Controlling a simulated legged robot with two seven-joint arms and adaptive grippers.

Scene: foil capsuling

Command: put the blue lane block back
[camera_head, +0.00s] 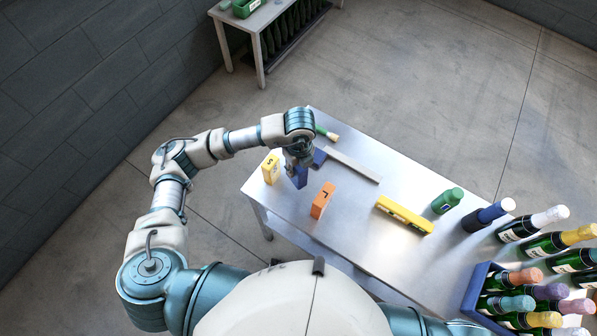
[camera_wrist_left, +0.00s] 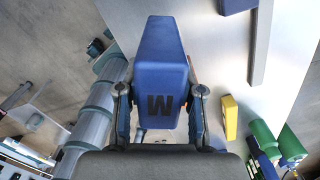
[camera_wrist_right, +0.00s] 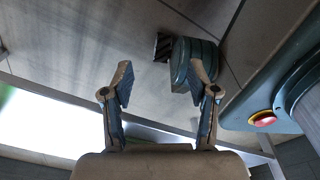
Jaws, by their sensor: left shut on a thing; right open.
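The blue lane block (camera_head: 300,178) is between the fingers of my left gripper (camera_head: 297,163), over the left part of the steel table (camera_head: 375,258). In the left wrist view the blue block (camera_wrist_left: 160,62) shows a dark W, and the fingers of the left gripper (camera_wrist_left: 160,100) are shut on its two sides. Whether its underside touches the table I cannot tell. My right gripper (camera_wrist_right: 160,95) is open and empty in the right wrist view; it does not show in the head view.
A yellow block (camera_head: 271,168) and an orange block (camera_head: 322,201) stand either side of the blue one. Behind are a grey bar (camera_head: 352,165), another blue piece (camera_head: 319,158) and a brush (camera_head: 327,133). A yellow bar (camera_head: 404,214), green container (camera_head: 447,201) and bottles (camera_head: 532,224) are right.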

